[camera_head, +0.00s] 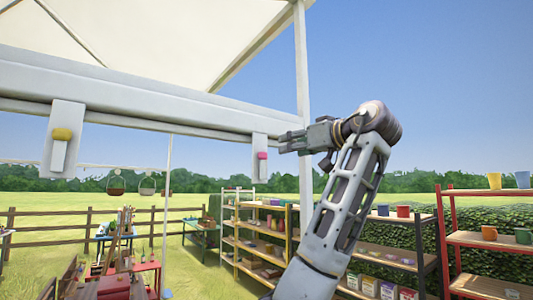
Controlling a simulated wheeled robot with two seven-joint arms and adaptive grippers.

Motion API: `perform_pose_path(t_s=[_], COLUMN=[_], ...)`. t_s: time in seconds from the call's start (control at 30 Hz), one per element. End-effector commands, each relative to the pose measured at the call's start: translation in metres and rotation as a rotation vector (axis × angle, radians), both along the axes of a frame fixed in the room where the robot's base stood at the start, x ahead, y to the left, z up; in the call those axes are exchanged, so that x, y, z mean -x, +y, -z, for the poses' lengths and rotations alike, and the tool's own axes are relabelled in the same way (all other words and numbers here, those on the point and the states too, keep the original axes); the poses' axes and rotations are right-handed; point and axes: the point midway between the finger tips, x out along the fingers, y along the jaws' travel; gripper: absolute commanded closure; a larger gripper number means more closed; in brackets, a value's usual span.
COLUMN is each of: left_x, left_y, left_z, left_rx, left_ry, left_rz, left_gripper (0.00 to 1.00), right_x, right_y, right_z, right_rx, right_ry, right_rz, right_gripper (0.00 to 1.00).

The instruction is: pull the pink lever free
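The pink lever (262,156) is a small pink-topped piece on a pale plate (259,143) that hangs from the white overhead beam (190,106). My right gripper (284,142) is raised just right of this plate and points left. Its tips are close to the plate's right edge, slightly above the pink lever. The pink top shows uncovered. Whether the tips touch the plate, and how far apart the fingers are, I cannot tell. My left gripper is not in view.
A yellow lever (61,134) hangs on a similar plate further left. A white post (303,120) stands behind my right gripper. Below are a yellow-framed shelf (288,235) and a red-framed shelf (443,240) with pots. Open air lies between the two plates.

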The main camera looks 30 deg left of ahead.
Motion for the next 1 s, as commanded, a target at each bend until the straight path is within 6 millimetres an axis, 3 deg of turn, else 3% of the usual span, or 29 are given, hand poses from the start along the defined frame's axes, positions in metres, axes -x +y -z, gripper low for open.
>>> perform_pose_path(t_s=[0.27,1.0], left_x=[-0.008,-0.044], left_y=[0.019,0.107], left_z=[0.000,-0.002], left_rx=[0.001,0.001], left_ry=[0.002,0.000], left_rz=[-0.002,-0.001], left_gripper=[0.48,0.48], right_x=[0.000,-0.001], right_y=[0.000,-0.005], right_z=[-0.006,-0.032], right_rx=[0.000,0.005], right_ry=[-0.001,-0.001], right_rz=[0.000,-0.003], right_gripper=[0.60,0.60])
